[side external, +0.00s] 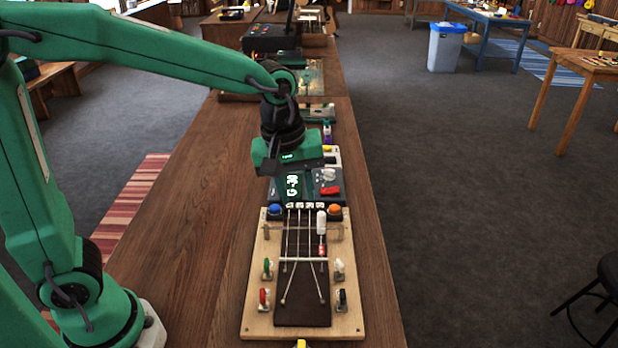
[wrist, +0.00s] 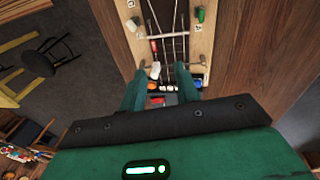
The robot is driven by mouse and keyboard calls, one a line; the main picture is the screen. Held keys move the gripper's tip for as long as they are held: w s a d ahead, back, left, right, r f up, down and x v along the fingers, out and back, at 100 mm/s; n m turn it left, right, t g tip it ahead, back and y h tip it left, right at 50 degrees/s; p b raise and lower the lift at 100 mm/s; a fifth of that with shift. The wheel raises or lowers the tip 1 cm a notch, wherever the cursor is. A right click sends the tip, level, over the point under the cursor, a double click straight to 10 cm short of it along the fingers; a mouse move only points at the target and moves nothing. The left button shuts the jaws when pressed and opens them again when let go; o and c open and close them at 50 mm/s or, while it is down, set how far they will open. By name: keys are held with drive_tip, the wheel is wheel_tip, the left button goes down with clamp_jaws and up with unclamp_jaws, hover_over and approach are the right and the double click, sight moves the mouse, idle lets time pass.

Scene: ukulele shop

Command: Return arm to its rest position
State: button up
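My arm, green with black joints, reaches in from the left in the side view. My gripper (side external: 272,168) hangs above the far end of a wooden string board (side external: 255,300), near a dark tuner-like device (side external: 330,176) with a lit green display. In the wrist view my gripper (wrist: 160,82) has its two green fingers spread apart, with nothing held between them. The tool also shows in the side view (side external: 321,222). The exact gap between fingertips and board is unclear.
The long wooden bench (side external: 180,260) is bare left of the board. A blue button (side external: 274,209) and an orange button (side external: 335,210) sit at the board's far end. A dark case (side external: 270,38) stands farther back. A blue-and-white bin (side external: 446,48) stands on the floor.

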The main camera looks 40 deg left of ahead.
drive_tip(key=s+a+r+m+t, duration=0.3)
drive_tip(key=s+a+m, duration=0.6)
drive_tip(key=s, duration=0.5)
drive_tip(key=shift+a+r+m+t, duration=0.4)
drive_tip(key=shift+a+r, duration=0.05)
drive_tip(key=shift+a, duration=0.15)
drive_tip(key=shift+c, duration=0.2)
